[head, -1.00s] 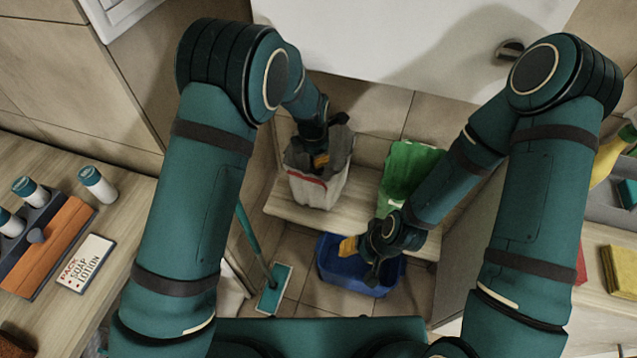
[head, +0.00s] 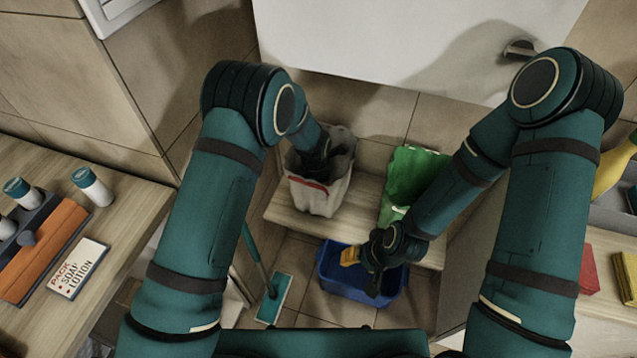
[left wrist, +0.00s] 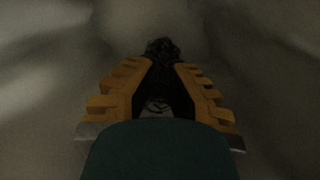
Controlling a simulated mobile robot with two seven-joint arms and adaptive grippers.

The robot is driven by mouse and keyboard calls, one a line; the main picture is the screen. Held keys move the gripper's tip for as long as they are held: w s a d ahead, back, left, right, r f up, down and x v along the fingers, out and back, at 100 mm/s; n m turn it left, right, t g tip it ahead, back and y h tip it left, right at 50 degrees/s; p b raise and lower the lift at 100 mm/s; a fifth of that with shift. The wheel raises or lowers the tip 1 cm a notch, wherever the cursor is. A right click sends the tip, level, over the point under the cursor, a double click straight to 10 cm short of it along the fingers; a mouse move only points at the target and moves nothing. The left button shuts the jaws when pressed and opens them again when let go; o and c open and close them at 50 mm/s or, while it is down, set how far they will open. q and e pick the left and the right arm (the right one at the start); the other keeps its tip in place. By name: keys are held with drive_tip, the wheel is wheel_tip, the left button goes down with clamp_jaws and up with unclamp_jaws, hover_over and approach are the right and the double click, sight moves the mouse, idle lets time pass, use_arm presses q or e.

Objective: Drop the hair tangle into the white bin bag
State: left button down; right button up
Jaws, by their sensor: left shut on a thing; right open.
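The white bin bag (head: 322,196) with a red band and a grey inner lining stands open on a wooden shelf. My left gripper reaches down inside its mouth, so its fingers are hidden in the head view. In the left wrist view the left gripper (left wrist: 165,75) has its orange fingers shut on the dark hair tangle (left wrist: 161,50), which sticks out past the fingertips. Dim pale bag walls surround it. My right gripper (head: 362,270) is open and empty above the blue tub.
A green bag (head: 404,180) stands right of the white bag on the wooden shelf (head: 282,214). A blue tub (head: 345,288) and a teal mop (head: 274,298) are below on the tiled floor.

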use_arm(q)
drive_tip(key=shift+f, duration=0.4)
drive_tip(key=shift+f, duration=0.25)
drive_tip(key=c, duration=1.1)
unclamp_jaws()
drive_tip(key=shift+c, duration=0.2)
drive_tip(key=shift+r, duration=0.1)
drive_tip(key=shift+r, duration=0.25)
wheel_tip(320, 180, up, 12)
drive_tip(key=s+p, duration=0.1)
drive_tip(key=p, duration=0.1)
drive_tip(key=shift+s+a+r+p, duration=0.25)
drive_tip(key=shift+s+a+p, duration=0.05)
drive_tip(key=shift+a+p, duration=0.1)
